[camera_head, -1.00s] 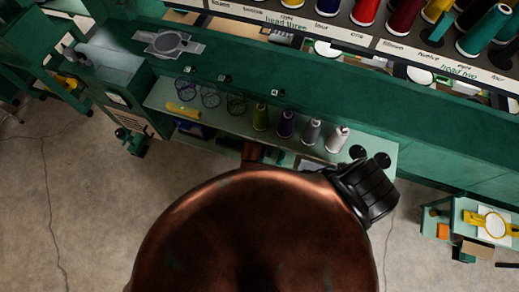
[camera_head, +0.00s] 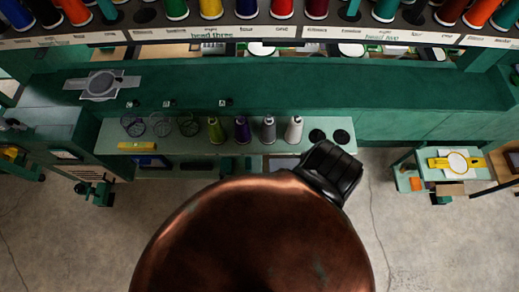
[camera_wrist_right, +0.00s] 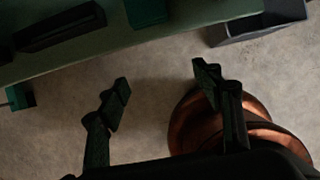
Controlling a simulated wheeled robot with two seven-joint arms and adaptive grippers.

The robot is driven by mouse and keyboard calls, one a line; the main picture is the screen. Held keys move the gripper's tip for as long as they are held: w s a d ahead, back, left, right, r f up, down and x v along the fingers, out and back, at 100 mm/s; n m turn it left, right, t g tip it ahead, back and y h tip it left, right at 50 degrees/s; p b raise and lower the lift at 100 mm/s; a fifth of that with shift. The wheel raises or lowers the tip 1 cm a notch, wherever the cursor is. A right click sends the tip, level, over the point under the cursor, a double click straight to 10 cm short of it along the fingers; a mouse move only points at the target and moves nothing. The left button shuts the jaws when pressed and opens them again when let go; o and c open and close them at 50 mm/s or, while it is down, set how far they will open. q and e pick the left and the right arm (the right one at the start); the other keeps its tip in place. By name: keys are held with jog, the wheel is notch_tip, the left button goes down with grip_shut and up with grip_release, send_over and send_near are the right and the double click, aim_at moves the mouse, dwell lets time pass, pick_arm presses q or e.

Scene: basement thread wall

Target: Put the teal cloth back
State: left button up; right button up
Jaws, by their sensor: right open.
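I cannot pick out a teal cloth with certainty in either view. In the right wrist view a dark teal patch (camera_wrist_right: 148,11) lies at the top edge against a green panel; it is too dark to tell what it is. My right gripper (camera_wrist_right: 161,82) is open and empty, its two dark fingers wide apart above the bare concrete floor. The gripper's fingers are not visible in the head view, where a large copper part of my own arm covers the lower middle. My left gripper is not in view.
A pale green shelf (camera_head: 180,140) holds a yellow tool (camera_head: 137,146) and several thread cones (camera_head: 242,131). A long green machine (camera_head: 300,92) runs behind it. A side table (camera_head: 428,174) with a yellow hoop stands right. A grey bin (camera_wrist_right: 258,32) is in the wrist view. Floor (camera_head: 390,240) is clear.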

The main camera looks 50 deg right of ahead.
jog(key=s+d+f+m+g+y, duration=0.1)
jog(key=s+d+f+m, duration=0.4)
jog(key=f, duration=0.4)
jog(key=s+d+f+m+g+y, duration=0.1)
jog(key=s+d+f+m, duration=0.4)
jog(key=f, duration=0.4)
jog(key=s+d+f+m, duration=0.2)
jog(key=s+f+m, duration=0.1)
jog(key=s+m, duration=0.2)
jog(key=s+d+f+m, duration=0.2)
jog(key=s+m, duration=0.3)
jog(key=s, duration=0.4)
jog(key=s+d+f+m+y, duration=0.1)
jog(key=s+d+f+m, duration=0.2)
jog(key=s, duration=0.4)
notch_tip(320, 180, down, 2)
jog(key=shift+s+f+m, duration=0.1)
jog(key=shift+s+m, duration=0.15)
jog(key=shift+m, duration=0.65)
jog(key=shift+d, duration=0.1)
notch_tip(320, 180, down, 3)
jog(key=b, duration=0.3)
jog(key=shift+s, duration=0.15)
